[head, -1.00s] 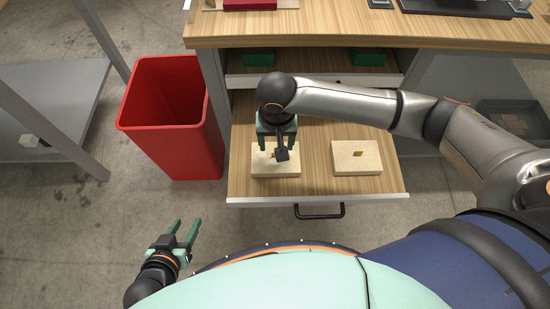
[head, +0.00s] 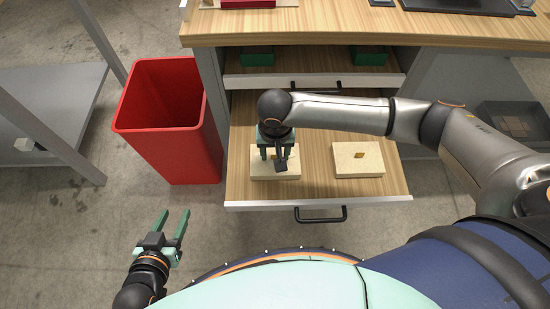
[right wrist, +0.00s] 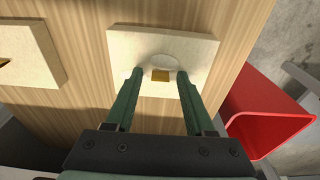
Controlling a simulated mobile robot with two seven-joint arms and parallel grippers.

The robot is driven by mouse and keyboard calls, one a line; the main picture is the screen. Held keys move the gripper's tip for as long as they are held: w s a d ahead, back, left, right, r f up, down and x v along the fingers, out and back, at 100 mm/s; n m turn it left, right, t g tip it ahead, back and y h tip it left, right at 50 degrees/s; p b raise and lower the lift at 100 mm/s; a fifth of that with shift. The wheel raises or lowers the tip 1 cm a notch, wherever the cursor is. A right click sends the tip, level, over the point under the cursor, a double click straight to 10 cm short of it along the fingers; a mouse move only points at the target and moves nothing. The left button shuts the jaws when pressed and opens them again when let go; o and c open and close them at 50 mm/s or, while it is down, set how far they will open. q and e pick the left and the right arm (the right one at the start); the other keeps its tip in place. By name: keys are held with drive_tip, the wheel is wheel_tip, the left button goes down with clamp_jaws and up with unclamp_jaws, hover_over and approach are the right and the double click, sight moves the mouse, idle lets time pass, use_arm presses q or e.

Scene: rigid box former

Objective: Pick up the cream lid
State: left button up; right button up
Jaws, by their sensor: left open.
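Two flat cream rectangular pieces lie apart in the open wooden drawer; I take them for lids. The left cream lid (head: 276,174) is under my right gripper (head: 274,157); the right cream lid (head: 358,160) has a small gold mark on top. In the right wrist view, the lid under the gripper (right wrist: 125,45) shows a pale round spot and a gold square between the fingertips (right wrist: 159,72). The fingers are spread, with nothing clamped between them; whether the tips touch the lid I cannot tell. My left gripper (head: 174,219) is open and empty above the floor, left of the drawer.
A red bin (head: 165,120) stands left of the drawer (head: 320,190), close beside it. The wooden worktop (head: 340,30) overhangs behind, above a second drawer with green containers (head: 257,57). A grey shelf (head: 50,95) stands far left. Bare floor lies in front of the bin.

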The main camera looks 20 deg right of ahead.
clamp_jaws()
drive_tip(key=shift+r, duration=0.1)
idle(0.5)
drive_tip(key=shift+r, duration=0.3)
drive_tip(key=shift+r+p, duration=0.3)
drive_tip(key=shift+p, duration=0.05)
drive_tip(key=shift+r+p, duration=0.45)
drive_tip(key=shift+r, duration=0.3)
use_arm(q)
drive_tip(key=s+g+p, duration=0.1)
drive_tip(key=p, duration=0.1)
drive_tip(key=s+d+r+g+p, duration=0.1)
drive_tip(key=p, duration=0.2)
drive_tip(key=shift+s+d+r, duration=0.15)
drive_tip(key=shift+s, duration=0.15)
use_arm(e)
drive_tip(key=s+a+r, duration=0.1)
drive_tip(key=s+r, duration=0.9)
drive_tip(key=s, duration=0.4)
drive_tip(key=shift+a, duration=0.2)
